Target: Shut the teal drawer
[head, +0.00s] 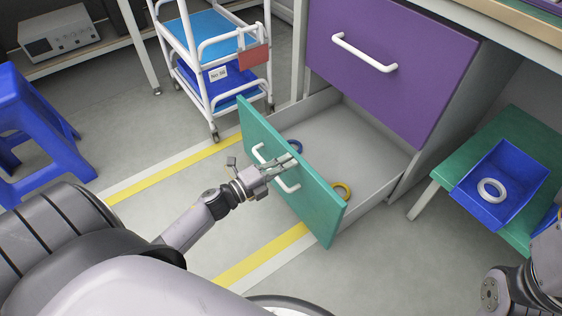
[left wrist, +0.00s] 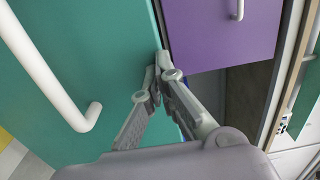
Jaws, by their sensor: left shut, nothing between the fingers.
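The teal drawer (head: 318,212) stands pulled out from under a purple drawer (head: 425,75), its grey interior showing. A white bar handle (head: 288,186) is on its teal front; in the left wrist view the teal front (left wrist: 85,65) and handle (left wrist: 50,72) fill the left side. My left gripper (head: 292,160) is shut and empty, in front of the teal front and across the handle's middle in the head view. In the left wrist view its closed fingertips (left wrist: 162,62) are near the front's edge; contact cannot be told.
A blue ring (head: 295,146) and a yellow ring (head: 342,191) lie in the drawer. At right, a blue bin (head: 515,168) with a white ring (head: 491,190) sits on a teal stool (head: 452,172). A white cart (head: 208,105) and blue stool (head: 40,120) stand at left.

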